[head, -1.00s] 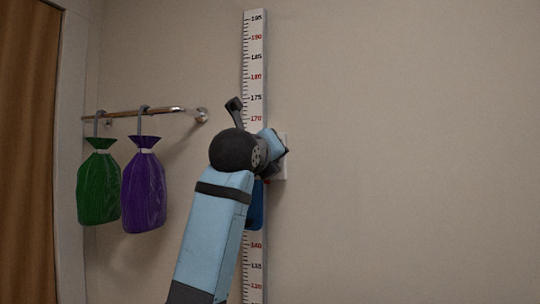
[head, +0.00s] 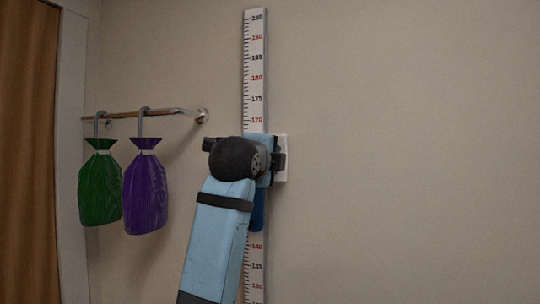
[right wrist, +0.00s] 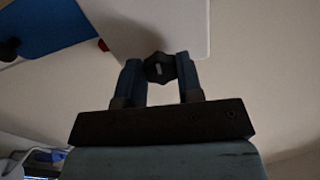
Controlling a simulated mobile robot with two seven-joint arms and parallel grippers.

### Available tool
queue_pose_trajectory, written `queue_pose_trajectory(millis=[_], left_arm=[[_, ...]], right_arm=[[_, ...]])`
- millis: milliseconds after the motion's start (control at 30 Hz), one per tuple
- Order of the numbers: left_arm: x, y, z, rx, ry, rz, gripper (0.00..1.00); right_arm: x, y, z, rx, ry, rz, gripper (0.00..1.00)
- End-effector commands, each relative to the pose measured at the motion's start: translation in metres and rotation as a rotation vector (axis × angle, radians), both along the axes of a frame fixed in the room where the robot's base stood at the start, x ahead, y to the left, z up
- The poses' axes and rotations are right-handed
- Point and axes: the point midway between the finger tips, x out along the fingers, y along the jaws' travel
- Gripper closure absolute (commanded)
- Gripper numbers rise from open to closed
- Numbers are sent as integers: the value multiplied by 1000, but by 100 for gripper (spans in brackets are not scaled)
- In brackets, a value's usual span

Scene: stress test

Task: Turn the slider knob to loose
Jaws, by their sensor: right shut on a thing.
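The white slider plate (head: 282,174) sits on a tall white ruler (head: 256,60) on the wall, mostly hidden behind my right arm. The dark slider knob (right wrist: 159,68) stands out from the white plate (right wrist: 150,25) in the right wrist view, with a small light mark on its face. My right gripper (right wrist: 160,74) is shut on the knob, one finger on each side of it. In the head view the knob and fingertips are hidden by my wrist. I cannot read any loose or tight marking. My left gripper is not in view.
A blue panel (right wrist: 50,25) with a red bit beside it lies near the plate in the wrist view. Left of the ruler, a metal rail (head: 150,112) carries a green bag (head: 100,188) and a purple bag (head: 144,192). The wall to the right is bare.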

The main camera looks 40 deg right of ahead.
Motion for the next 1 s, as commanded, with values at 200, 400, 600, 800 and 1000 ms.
queue_pose_trajectory(millis=[200, 400, 600, 800, 1000], left_arm=[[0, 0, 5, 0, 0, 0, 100], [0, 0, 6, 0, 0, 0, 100], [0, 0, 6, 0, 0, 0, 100], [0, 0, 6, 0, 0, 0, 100], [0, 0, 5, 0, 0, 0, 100]], right_arm=[[0, 0, 1, -38, 71, 1, 90], [0, 0, 0, -52, 98, 1, 90], [0, 0, 0, -54, 102, 1, 90], [0, 0, 0, -54, 102, 1, 90], [0, 0, 0, -54, 102, 0, 41]])
